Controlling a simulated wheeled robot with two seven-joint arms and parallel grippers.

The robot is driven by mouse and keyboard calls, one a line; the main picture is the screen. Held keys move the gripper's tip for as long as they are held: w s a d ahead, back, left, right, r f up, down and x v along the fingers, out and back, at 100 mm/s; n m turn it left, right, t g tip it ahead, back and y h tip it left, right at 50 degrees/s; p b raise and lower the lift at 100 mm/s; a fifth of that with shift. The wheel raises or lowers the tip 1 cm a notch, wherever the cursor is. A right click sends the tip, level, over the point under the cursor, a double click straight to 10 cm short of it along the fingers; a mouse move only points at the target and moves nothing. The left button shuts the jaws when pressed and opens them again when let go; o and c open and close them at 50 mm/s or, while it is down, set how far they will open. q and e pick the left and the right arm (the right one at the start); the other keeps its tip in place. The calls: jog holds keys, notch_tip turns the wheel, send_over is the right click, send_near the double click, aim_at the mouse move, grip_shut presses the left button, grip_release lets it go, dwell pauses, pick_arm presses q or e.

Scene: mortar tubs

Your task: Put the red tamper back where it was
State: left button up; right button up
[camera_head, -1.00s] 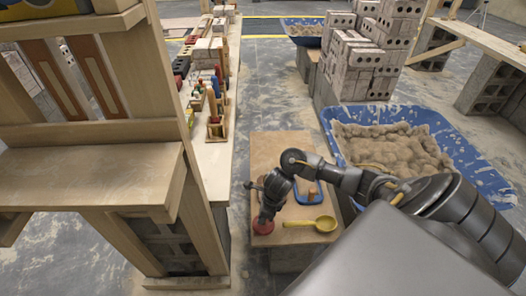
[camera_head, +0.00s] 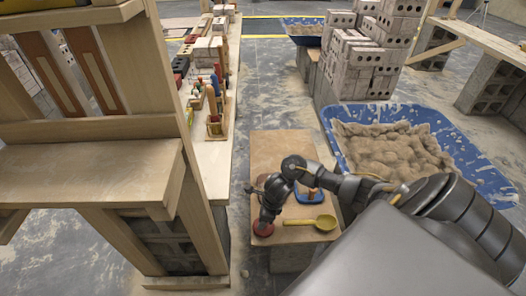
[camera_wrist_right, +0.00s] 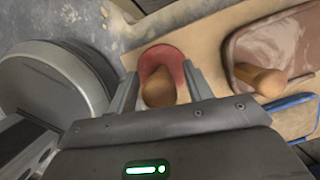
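The red tamper (camera_head: 263,229) lies at the near left corner of a low wooden board. In the right wrist view it shows as a round red disc (camera_wrist_right: 162,56) with a wooden handle (camera_wrist_right: 159,89) pointing toward the camera. My right gripper (camera_head: 266,212) is above it, reaching down from the right. In the right wrist view its fingers (camera_wrist_right: 160,85) stand on either side of the handle, with a visible gap at each side, so it is open. Whether the handle is fully between the fingertips is hard to tell. My left gripper is not in view.
A blue tub of mortar (camera_head: 425,120) stands right. A bench with tools (camera_head: 213,160) and a wooden shelf (camera_head: 90,175) stand left.

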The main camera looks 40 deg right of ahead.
jog(key=shift+r, duration=0.1)
jog(key=p+v, duration=0.3)
jog(key=v, duration=0.9)
jog(key=s+a+f+m+t+y, duration=0.1)
jog(key=a+f+m+t+y, duration=0.15)
jog(key=a+f+m, duration=1.45)
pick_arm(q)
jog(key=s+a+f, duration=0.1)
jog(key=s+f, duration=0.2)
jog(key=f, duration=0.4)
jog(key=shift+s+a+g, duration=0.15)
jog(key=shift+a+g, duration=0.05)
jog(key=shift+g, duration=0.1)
pick_arm(e)
jog(key=s+d+f+m+h, duration=0.1)
jog(key=s+d+f+m, duration=0.1)
jog(key=s+m, duration=0.4)
jog(key=s+d+f+m+g+h, duration=0.1)
jog(key=s+f+m, duration=0.4)
jog(key=m, duration=0.5)
jog(key=s+d+f+m+g+h, duration=0.1)
jog(key=s+d+f+m, duration=0.3)
jog(key=s+m, duration=0.4)
jog(key=shift+s+m+h, duration=0.15)
jog(key=shift+m+h, duration=0.45)
jog(key=shift+h, duration=0.15)
jog(key=shift+g, duration=0.25)
